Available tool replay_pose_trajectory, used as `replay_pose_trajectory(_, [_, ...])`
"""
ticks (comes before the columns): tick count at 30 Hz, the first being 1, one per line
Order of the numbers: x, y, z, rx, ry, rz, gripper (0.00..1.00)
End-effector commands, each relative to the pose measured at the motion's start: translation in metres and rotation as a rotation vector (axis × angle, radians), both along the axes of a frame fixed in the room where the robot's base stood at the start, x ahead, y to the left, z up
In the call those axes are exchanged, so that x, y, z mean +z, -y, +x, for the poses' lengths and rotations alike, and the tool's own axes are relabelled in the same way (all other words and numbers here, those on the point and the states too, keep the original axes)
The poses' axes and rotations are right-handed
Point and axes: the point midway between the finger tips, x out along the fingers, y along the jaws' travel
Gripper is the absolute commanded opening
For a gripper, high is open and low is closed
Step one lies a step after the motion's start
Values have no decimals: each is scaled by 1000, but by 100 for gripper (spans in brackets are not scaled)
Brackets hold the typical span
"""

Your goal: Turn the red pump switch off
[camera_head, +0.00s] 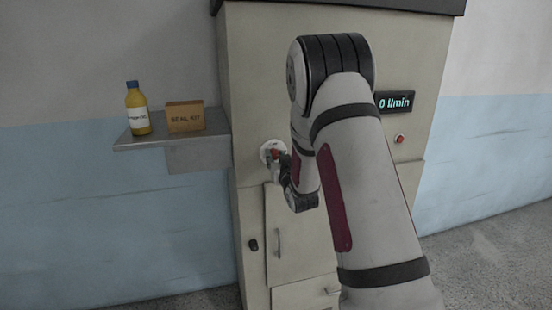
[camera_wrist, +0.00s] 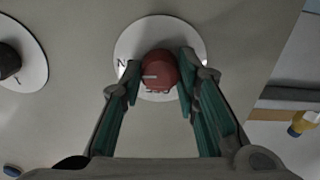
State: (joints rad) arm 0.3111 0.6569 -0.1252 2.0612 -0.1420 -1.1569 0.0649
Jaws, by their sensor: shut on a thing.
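The red pump switch (camera_wrist: 158,66) is a round red knob with a pale mark on its face, on a white round plate (camera_wrist: 127,42) with dark lettering. In the wrist view the two green-lined fingers of my gripper (camera_wrist: 160,74) stand on either side of the knob and are shut on it. In the head view the red switch (camera_head: 276,153) shows small on the cabinet front, with my gripper (camera_head: 281,161) at it, partly hidden by my wrist. The lettering is partly covered by the knob and fingers.
The cabinet (camera_head: 248,90) has a display (camera_head: 394,102) reading 0 l/min and a small red button (camera_head: 399,138). A shelf (camera_head: 140,141) at left holds a yellow bottle (camera_head: 137,112) and a seal kit box (camera_head: 185,117). A black knob (camera_wrist: 8,60) sits nearby.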

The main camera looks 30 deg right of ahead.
Motion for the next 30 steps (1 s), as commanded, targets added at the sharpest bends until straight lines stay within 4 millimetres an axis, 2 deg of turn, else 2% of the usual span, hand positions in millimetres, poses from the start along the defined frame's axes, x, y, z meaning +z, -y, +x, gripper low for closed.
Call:
replay_pose_trajectory(8, [0, -1, 1, 1, -54, -195, 1])
replay_pose_trajectory(30, [-1, -2, 2, 1, -247, -871, 1])
